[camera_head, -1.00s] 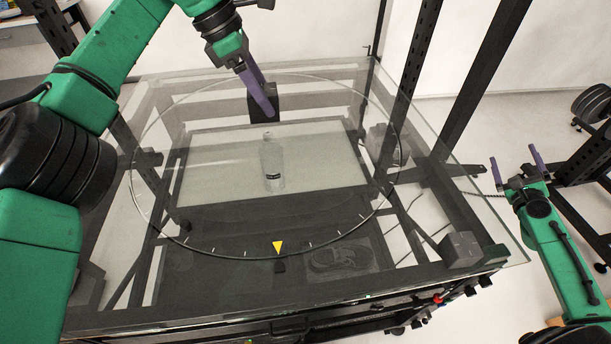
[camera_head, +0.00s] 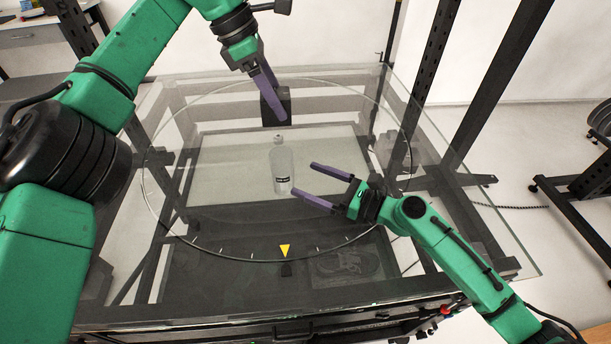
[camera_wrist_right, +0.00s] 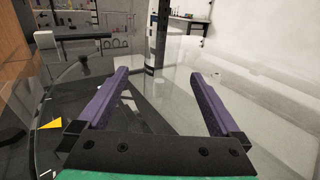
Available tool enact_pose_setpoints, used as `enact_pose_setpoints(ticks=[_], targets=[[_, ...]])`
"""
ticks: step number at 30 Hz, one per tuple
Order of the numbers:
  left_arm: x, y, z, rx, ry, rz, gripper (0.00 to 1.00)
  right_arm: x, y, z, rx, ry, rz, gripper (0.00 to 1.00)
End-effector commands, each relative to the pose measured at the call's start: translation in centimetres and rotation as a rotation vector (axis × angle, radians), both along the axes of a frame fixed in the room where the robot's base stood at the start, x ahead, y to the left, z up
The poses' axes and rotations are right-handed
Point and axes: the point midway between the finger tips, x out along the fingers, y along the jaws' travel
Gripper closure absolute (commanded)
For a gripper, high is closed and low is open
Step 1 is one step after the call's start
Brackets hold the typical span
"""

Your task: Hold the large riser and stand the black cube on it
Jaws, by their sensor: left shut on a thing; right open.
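My left gripper (camera_head: 272,95) is shut on a dark block (camera_head: 276,108), apparently the large riser, over the far part of the glass turntable (camera_head: 225,215). I cannot tell whether the block touches the glass. My right gripper (camera_head: 322,183) is open and empty over the right middle of the turntable, pointing left. Its two purple fingers also show apart in the right wrist view (camera_wrist_right: 160,95). I cannot make out the black cube for sure. A dark grey cube seen earlier at the front right corner is now hidden behind my right arm.
A clear bottle with a black label (camera_head: 282,170) stands just left of my right fingertips. It also shows in the right wrist view (camera_wrist_right: 156,40). A yellow triangle marker (camera_head: 285,251) is at the front rim. The left part of the turntable is clear.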

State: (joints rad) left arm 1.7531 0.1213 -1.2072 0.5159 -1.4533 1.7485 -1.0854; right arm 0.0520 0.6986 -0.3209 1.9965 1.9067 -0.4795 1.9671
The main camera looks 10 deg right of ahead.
Motion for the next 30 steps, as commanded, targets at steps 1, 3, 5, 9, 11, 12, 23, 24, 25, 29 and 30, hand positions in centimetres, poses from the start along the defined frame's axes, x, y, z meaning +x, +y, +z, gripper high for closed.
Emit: enact_pose_setpoints(ticks=[1, 3, 5, 9, 11, 12, 23, 24, 25, 29, 30], targets=[[0.0, 0.0, 0.0, -0.001, 0.000, 0.000, 0.96, 0.3, 0.4, 0.0, 0.001, -0.001, 0.001, 0.00], [0.0, 0.0, 0.0, -0.001, 0.000, 0.000, 0.96, 1.0, 1.3, 0.1, 0.002, -0.003, -0.001, 0.00], [0.0, 0.0, 0.0, -0.001, 0.000, 0.000, 0.96, 1.7, 2.3, 0.2, 0.001, -0.004, 0.000, 0.00], [0.0, 0.0, 0.0, -0.001, 0.000, 0.000, 0.96, 3.7, 5.2, 0.2, 0.001, -0.006, -0.002, 0.00], [0.0, 0.0, 0.0, -0.001, 0.000, 0.000, 0.96, 4.6, 6.3, 0.2, 0.002, -0.004, -0.003, 0.00], [0.0, 0.0, 0.0, -0.001, 0.000, 0.000, 0.96, 5.1, 7.0, 0.2, 0.001, -0.006, -0.003, 0.00], [0.0, 0.0, 0.0, -0.001, 0.000, -0.001, 0.96, 6.8, 9.5, 0.0, -0.001, -0.004, -0.005, 0.00], [0.0, 0.0, 0.0, -0.001, 0.000, 0.000, 0.96, 6.8, 9.5, 0.0, -0.001, -0.003, -0.005, 0.00], [0.0, 0.0, 0.0, -0.001, 0.000, -0.001, 0.96, 6.8, 9.5, 0.0, -0.001, -0.003, -0.005, 0.00], [0.0, 0.0, 0.0, -0.001, 0.000, -0.001, 0.96, 6.8, 9.4, 0.0, -0.001, -0.003, -0.005, 0.31], [0.0, 0.0, 0.0, -0.001, 0.000, -0.001, 0.96, 6.8, 9.4, 0.0, -0.001, -0.003, -0.005, 0.46]])
